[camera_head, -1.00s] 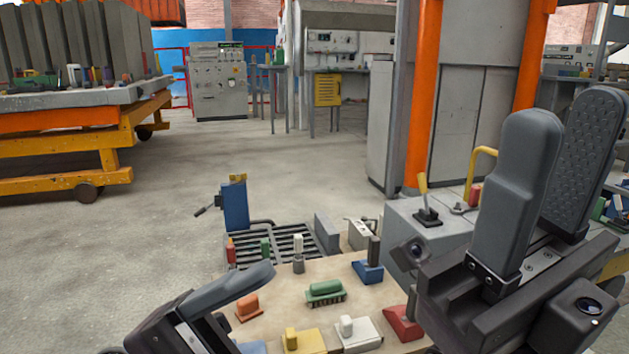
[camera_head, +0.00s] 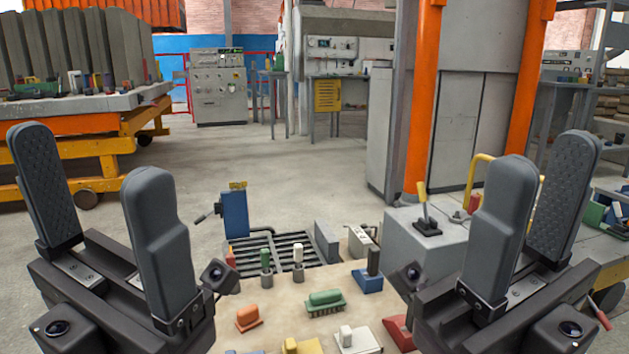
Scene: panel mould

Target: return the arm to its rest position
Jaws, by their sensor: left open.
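My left gripper (camera_head: 92,190) is raised at the lower left of the head view. Its two dark grey padded fingers point up and stand apart, with nothing between them. My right gripper (camera_head: 543,175) is raised at the lower right in a similar pose. Its two fingers are also apart, and the gap between them is empty. Both grippers are on either side of the wooden bench top (camera_head: 285,318) and clear of the things on it.
On the bench top are a green brush (camera_head: 326,302), an orange block (camera_head: 249,318), a blue tool (camera_head: 370,280) and several other pieces. Behind are a black grate (camera_head: 290,246) and a grey box with a lever (camera_head: 425,236). An orange-yellow cart (camera_head: 95,148) stands at the left. The floor between is open.

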